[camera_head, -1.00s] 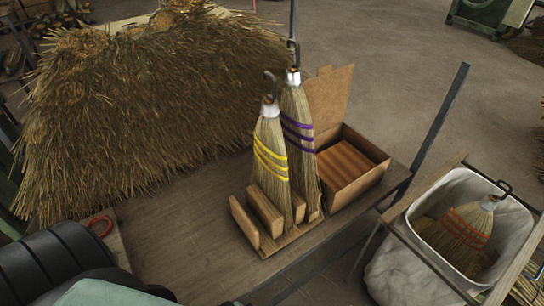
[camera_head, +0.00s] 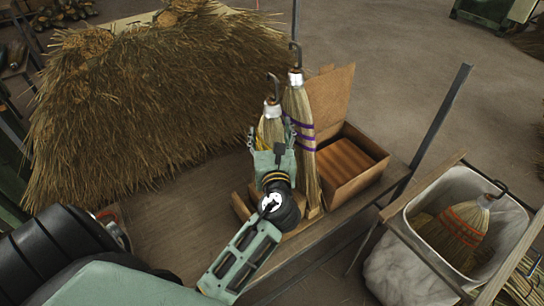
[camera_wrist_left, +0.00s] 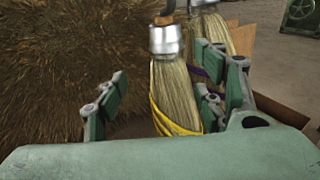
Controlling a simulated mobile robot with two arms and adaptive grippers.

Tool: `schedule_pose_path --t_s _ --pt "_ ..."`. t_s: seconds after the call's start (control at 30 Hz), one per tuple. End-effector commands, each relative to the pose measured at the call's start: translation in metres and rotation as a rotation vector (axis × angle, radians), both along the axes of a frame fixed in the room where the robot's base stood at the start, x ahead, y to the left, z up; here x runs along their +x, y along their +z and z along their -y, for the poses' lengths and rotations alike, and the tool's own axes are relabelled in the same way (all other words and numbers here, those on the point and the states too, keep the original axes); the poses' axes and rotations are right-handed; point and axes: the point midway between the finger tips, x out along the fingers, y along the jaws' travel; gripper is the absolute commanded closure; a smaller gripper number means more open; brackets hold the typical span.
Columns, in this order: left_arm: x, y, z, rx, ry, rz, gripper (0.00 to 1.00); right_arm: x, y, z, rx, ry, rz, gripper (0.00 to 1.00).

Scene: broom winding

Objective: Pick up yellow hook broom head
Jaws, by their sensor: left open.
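The yellow-banded hook broom head (camera_head: 272,114) stands upright in the wooden rack (camera_head: 243,204). Its metal collar and hook show above my left gripper (camera_head: 270,138), which covers its middle and lower part in the head view. In the left wrist view the yellow-banded broom head (camera_wrist_left: 175,92) stands between the spread fingers of my left gripper (camera_wrist_left: 160,95). The gripper is open, with a clear gap on the left side and the right fingers close to the straw. The purple-banded broom head (camera_head: 300,110) stands just right of it. My right gripper is not in view.
An open cardboard box (camera_head: 350,165) stands right of the rack. A large straw pile (camera_head: 150,110) fills the back left of the table. A lined bin (camera_head: 415,215) at right holds an orange-banded broom head (camera_head: 460,228). A dark post (camera_head: 440,115) rises near the box.

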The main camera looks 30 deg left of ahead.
Motion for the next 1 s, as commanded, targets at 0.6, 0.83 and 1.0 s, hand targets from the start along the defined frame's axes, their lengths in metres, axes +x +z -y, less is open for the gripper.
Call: schedule_pose_path --t_s 0.6,0.83,1.0 --pt "0.060 0.018 -0.035 0.128 -0.013 -0.041 0.37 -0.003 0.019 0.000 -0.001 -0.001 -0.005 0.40" --pt "0.072 0.015 -0.044 0.126 -0.014 -0.042 0.37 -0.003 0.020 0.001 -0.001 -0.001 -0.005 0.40" --pt "0.071 0.015 -0.044 0.125 -0.014 -0.041 0.37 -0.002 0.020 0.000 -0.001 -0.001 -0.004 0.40"
